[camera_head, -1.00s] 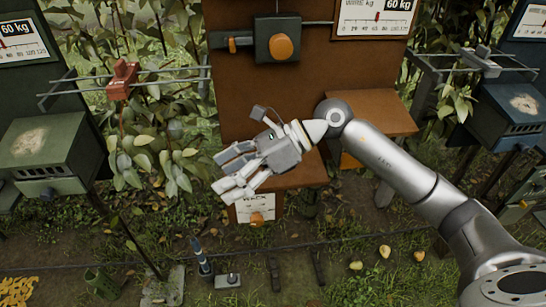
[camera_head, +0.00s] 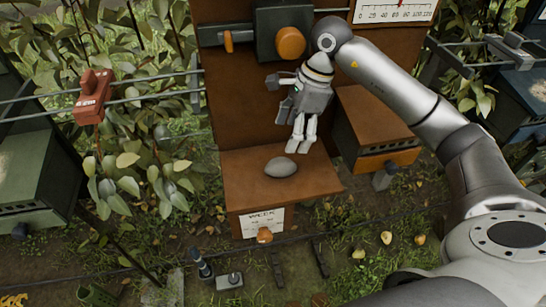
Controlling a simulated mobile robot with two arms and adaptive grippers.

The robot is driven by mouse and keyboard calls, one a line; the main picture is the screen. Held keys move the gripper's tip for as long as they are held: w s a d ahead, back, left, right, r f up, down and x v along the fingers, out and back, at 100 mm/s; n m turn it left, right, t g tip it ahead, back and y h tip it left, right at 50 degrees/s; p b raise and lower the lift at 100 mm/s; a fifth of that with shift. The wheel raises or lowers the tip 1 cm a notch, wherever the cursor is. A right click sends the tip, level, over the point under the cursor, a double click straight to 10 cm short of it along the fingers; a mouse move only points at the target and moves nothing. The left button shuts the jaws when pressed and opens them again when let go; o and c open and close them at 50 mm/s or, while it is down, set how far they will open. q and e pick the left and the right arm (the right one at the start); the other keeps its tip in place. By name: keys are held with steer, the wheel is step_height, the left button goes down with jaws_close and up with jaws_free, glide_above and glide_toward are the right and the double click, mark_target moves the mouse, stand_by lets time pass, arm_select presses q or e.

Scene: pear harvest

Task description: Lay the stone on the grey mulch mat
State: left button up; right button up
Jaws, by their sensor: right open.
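The stone (camera_head: 281,167), grey, smooth and oval, lies on top of a brown wooden box (camera_head: 240,186) with a paper label on its front. My right gripper (camera_head: 298,148) hangs just behind and to the right of the stone, fingers pointing down. It is open and empty, and looks apart from the stone; its exact height above the box top is hard to tell. I cannot make out a grey mulch mat for certain. My left gripper is not in view.
A brown board with a black unit and orange knob (camera_head: 291,42) stands behind the box. A brown box with an orange edge (camera_head: 378,130) is at right. A red clamp (camera_head: 92,96) sits on wires at left. Several yellowish fruits (camera_head: 386,238) lie on the ground.

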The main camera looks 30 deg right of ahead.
glide_above(282, 161)
steer(key=d, duration=0.1)
steer(key=f, duration=0.2)
steer(key=f+p, duration=0.1)
steer(key=f, duration=0.1)
steer(key=shift+s+d+f, duration=0.15)
steer(key=shift+s, duration=0.05)
steer(key=shift+f, duration=0.3)
steer(key=p+x, duration=0.1)
steer(key=x, duration=0.3)
steer(key=shift+f, duration=0.35)
steer(key=shift+w+a+f, duration=0.1)
steer(key=shift+a+f, duration=0.15)
steer(key=shift+f, duration=0.05)
steer(key=shift+c, duration=1.5)
steer(key=c, duration=1)
steer(key=shift+c, duration=0.6)
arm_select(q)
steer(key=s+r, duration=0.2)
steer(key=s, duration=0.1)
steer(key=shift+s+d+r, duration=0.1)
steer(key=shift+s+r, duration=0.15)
